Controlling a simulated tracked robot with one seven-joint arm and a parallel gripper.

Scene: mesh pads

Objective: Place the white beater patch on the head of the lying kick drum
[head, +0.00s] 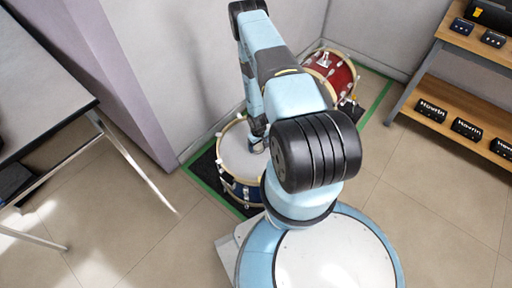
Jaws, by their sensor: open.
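A blue drum (238,160) with a pale head facing up and a light wooden hoop sits low in the corner, partly hidden by my arm. It looks like the lying kick drum, though its right side is covered. My gripper (257,147) is over the right part of this head, small and mostly hidden behind my arm. Whether it touches the head cannot be told. I cannot make out the white beater patch; it may be hidden by my arm or blend into the pale head.
A red drum (339,76) stands behind my arm. Green tape (204,187) edges the dark mat under the drums. A grey table (40,85) is at left, a wooden shelf (455,98) with black boxes at right. Walls close off the back. Tiled floor is clear at front left and right.

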